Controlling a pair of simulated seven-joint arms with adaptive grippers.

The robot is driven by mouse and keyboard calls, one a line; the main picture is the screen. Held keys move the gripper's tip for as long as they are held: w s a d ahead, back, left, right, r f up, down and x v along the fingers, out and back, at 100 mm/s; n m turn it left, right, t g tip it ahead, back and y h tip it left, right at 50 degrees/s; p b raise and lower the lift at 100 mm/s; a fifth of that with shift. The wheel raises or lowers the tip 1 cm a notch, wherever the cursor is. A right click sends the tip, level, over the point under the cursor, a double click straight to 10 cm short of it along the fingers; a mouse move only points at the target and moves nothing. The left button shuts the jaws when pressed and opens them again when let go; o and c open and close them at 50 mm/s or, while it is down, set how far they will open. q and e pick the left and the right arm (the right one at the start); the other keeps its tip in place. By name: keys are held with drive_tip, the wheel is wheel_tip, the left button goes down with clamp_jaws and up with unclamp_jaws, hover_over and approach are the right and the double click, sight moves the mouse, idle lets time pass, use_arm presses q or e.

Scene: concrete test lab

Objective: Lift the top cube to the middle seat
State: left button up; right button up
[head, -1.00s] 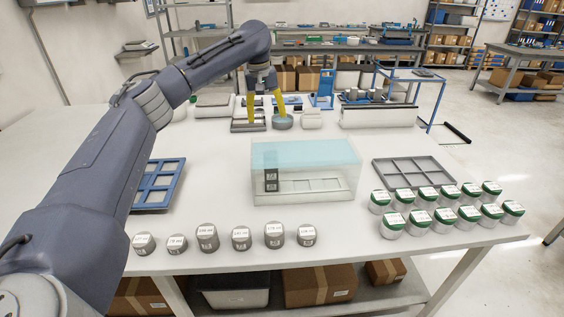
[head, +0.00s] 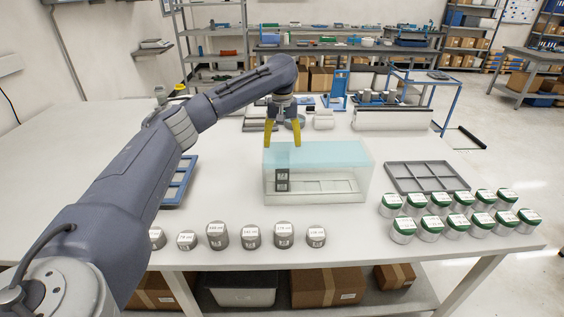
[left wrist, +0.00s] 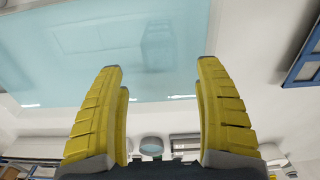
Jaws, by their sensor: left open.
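Two dark cubes with pale labels are stacked inside a clear box (head: 348,157) with a blue-tinted top. The top cube (head: 282,174) sits on the lower cube (head: 282,186) at the left end of a pale seat strip (head: 349,185). The middle seat (head: 317,186) looks empty through the front wall. My left gripper (head: 283,141) is open and empty, with yellow fingers pointing down at the box's back edge. In the left wrist view, the fingers (left wrist: 160,80) are wide apart before the blue top (left wrist: 105,50), with faint outlines through it. My right gripper is out of view.
Several grey labelled cylinders (head: 252,237) line the front edge. Several green-lidded jars (head: 457,226) stand front right, beside a grey divided tray (head: 430,176). A blue divided tray (head: 180,182) lies left, partly behind my arm. Trays and a long holder (head: 393,119) are at the back.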

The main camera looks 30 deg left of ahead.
sight(282, 155)
use_arm(q)
drive_tip(key=shift+s+d+f, duration=0.1)
drive_tip(key=shift+f, duration=1.7)
drive_tip(key=shift+s+f, duration=0.1)
drive_tip(key=shift+f, duration=1.65)
drive_tip(key=shift+c, duration=0.5)
drive_tip(key=c, duration=1.4)
drive_tip(key=shift+r, duration=0.15)
